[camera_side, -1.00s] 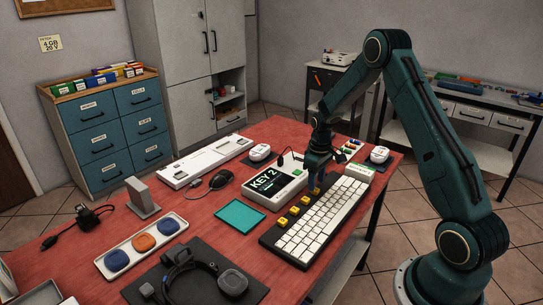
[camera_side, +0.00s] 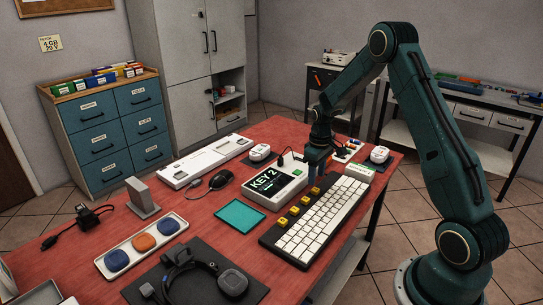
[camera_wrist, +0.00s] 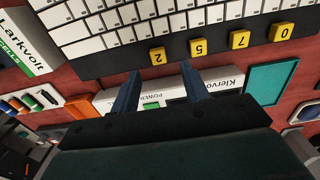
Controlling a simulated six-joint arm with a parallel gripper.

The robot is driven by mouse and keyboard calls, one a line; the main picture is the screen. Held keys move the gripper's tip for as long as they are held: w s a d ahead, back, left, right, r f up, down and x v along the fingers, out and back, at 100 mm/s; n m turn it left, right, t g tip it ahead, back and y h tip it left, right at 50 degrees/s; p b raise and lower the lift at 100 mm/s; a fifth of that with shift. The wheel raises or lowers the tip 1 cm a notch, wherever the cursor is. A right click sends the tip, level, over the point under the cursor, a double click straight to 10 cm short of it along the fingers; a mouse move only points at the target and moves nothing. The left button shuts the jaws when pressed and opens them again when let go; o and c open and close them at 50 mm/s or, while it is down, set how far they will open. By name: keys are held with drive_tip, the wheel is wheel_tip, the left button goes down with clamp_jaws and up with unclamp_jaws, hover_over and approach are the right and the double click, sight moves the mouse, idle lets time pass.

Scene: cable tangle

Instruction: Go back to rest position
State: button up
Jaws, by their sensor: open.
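My gripper (camera_side: 317,167) is over the back end of the keyboard, beside the display box, in the side view. In the wrist view its two blue fingers (camera_wrist: 163,83) are apart with nothing between them. The white keyboard (camera_side: 314,226) has a dark strip with yellow keys; in the wrist view the yellow keys read 2, 5, 7 and 0, and the key marked 2 (camera_wrist: 158,56) lies just ahead of the fingers. The display box (camera_side: 264,184) shows "KEY 2" and has a green button. Part of the box is hidden behind the fingers in the wrist view.
The small "Larkvolt" box (camera_wrist: 22,40) stands near the keyboard's end.

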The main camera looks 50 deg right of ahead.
drive_tip(key=s+a+r+t, duration=0.1)
drive_tip(key=s+a+r, duration=0.2)
drive_tip(key=a+r, duration=0.55)
drive_tip(key=s+a+r+t, duration=0.1)
drive_tip(key=s+a+r, duration=0.3)
drive_tip(key=r, duration=0.7)
drive_tip(key=s+a+r+t, duration=0.1)
drive_tip(key=s+a+r, duration=0.2)
drive_tip(key=s+a, duration=0.2)
drive_tip(key=s+a+r+t, duration=0.2)
drive_tip(key=s+a, duration=0.4)
drive_tip(key=s, duration=0.5)
drive_tip(key=shift+s+a+r+t, duration=0.2)
drive_tip(key=shift+s+r+t, duration=0.1)
drive_tip(key=shift+s+r, duration=0.15)
drive_tip(key=shift+w, duration=0.1)
